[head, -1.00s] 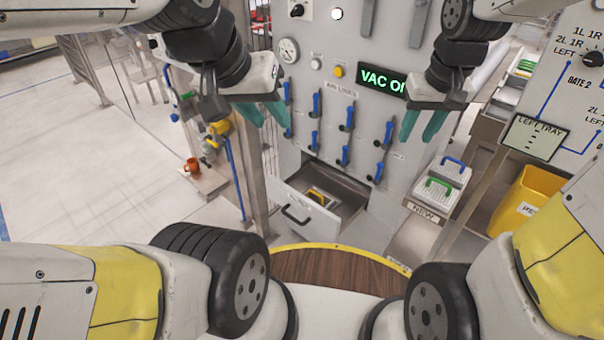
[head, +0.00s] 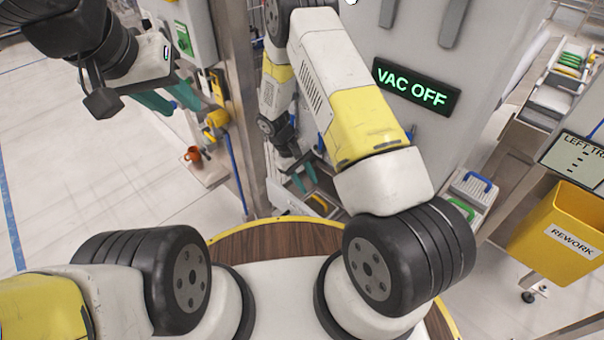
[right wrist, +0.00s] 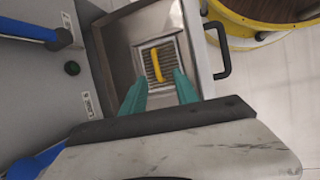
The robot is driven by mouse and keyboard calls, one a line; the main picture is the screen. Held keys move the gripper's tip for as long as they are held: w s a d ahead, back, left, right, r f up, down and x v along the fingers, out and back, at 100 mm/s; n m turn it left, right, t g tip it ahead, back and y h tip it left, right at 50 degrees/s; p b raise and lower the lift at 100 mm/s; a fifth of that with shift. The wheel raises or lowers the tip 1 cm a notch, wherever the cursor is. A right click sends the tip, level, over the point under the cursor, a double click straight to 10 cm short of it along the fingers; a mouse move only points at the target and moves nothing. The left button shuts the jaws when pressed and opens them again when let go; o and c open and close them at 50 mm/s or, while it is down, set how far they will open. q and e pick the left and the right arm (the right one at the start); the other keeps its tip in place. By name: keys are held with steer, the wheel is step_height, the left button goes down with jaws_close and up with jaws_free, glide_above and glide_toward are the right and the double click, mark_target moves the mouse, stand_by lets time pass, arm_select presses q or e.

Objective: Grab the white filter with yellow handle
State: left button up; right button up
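The white filter (right wrist: 150,72) with its yellow handle (right wrist: 158,66) lies in the open drawer (right wrist: 120,38) in the right wrist view. In the head view its yellow handle (head: 319,202) shows small in the drawer, partly behind my right arm. My right gripper (right wrist: 160,82) is open, with its teal fingers apart over the near side of the filter. It also shows in the head view (head: 305,180), above the drawer. It holds nothing. My left gripper (head: 170,100) is open and empty at the upper left, away from the drawer.
The drawer handle (right wrist: 222,50) sticks out toward my base. Blue valve levers (right wrist: 30,30) are on the panel beside the drawer. A yellow rework bin (head: 560,235) and a tray with blue- and green-handled filters (head: 470,192) stand to the right. The VAC OFF display (head: 416,88) is on the cabinet.

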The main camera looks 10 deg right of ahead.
mark_target(318, 199)
steer(key=x, duration=0.2)
steer(key=shift+d+f, duration=0.1)
steer(key=shift+f, duration=0.3)
steer(key=shift+d+x, duration=0.2)
steer(key=shift+x, duration=1.15)
steer(key=shift+d+x, duration=0.2)
steer(key=shift+x, duration=1.1)
steer(key=shift+r, duration=0.1)
jaws_close()
steer(key=shift+w, duration=0.1)
